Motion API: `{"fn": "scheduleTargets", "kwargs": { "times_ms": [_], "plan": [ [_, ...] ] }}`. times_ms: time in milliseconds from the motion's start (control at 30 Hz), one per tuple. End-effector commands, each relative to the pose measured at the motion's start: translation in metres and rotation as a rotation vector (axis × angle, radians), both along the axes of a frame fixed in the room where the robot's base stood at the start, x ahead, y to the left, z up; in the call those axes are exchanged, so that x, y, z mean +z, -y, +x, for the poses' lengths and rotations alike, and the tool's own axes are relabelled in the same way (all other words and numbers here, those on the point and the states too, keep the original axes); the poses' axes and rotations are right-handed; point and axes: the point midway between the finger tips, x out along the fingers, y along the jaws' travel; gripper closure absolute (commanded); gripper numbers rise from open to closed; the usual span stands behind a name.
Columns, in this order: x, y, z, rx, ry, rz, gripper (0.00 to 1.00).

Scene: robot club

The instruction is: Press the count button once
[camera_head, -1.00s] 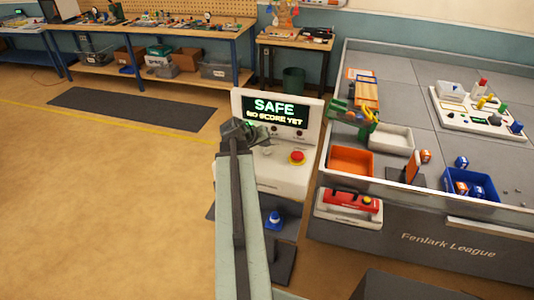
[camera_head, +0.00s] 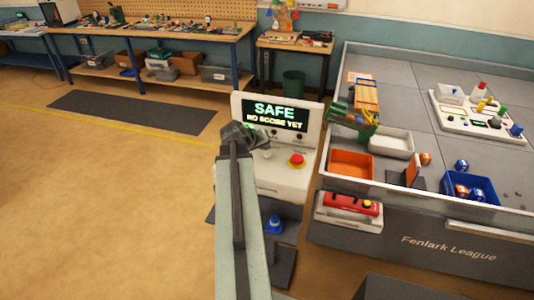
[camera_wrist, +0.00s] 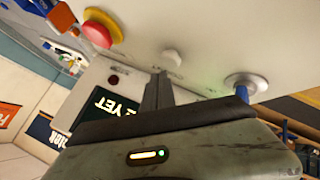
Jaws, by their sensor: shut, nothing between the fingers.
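A white console (camera_head: 283,180) stands at the middle, with a screen (camera_head: 275,113) reading "SAFE, NO SCORE YET". On its top face are a red mushroom button on a yellow ring (camera_head: 296,160) and a small white button (camera_head: 266,154) left of it. In the wrist view the white button (camera_wrist: 172,59) lies just beyond the fingertips, with the red button (camera_wrist: 102,27) to the left and a round metal fitting with a blue part (camera_wrist: 244,86) to the right. The small labels cannot be read. My gripper (camera_wrist: 158,80) is shut and empty, its tips near the white button; contact cannot be told.
A walled grey table (camera_head: 410,70) on the right holds an orange tray (camera_head: 351,163), a white tray (camera_head: 391,143) and a blue bin (camera_head: 470,186). A red device (camera_head: 352,203) sits at its front. Open floor lies left.

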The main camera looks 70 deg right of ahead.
Motion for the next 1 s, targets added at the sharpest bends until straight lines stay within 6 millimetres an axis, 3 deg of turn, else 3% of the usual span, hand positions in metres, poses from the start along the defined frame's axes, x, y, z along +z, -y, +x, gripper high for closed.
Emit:
{"fn": "scheduleTargets", "kwargs": {
  "times_ms": [767,1000],
  "plan": [
    [-0.0001,-0.0001,0.0004,0.000,0.000,0.000,1.00],
    [-0.0086,-0.0002,0.0003,0.000,0.000,0.000,1.00]
  ]
}}
